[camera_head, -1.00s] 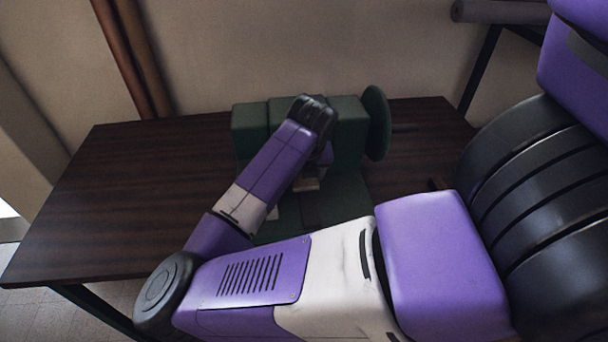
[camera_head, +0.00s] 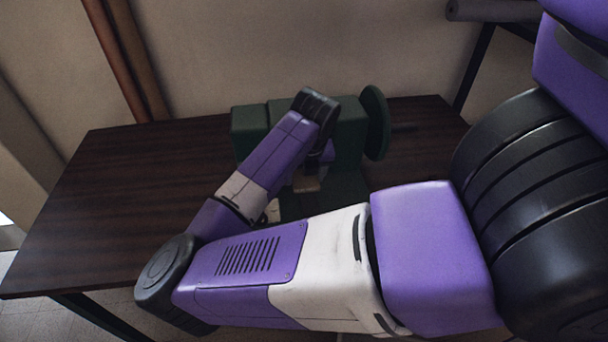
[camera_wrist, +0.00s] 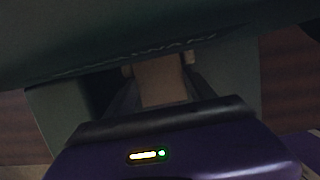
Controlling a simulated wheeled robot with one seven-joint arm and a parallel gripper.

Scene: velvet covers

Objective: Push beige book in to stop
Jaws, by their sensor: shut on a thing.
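The beige book (camera_wrist: 161,82) shows in the wrist view between the two dark fingers of my gripper (camera_wrist: 158,100), which is shut on it. Its far end meets a dark green body that crosses the top of that view. In the head view a small tan part of the book (camera_head: 306,184) shows below my wrist. The dark green machine (camera_head: 350,130) stands on the table, with a round green disc (camera_head: 375,122) on its right side. My arm hides much of the machine's front, and how deep the book sits cannot be told.
The dark wooden table (camera_head: 120,200) is clear to the left of the machine. Brown pipes (camera_head: 120,60) run up the wall behind. A grey roll (camera_head: 490,10) lies on a dark frame at the upper right.

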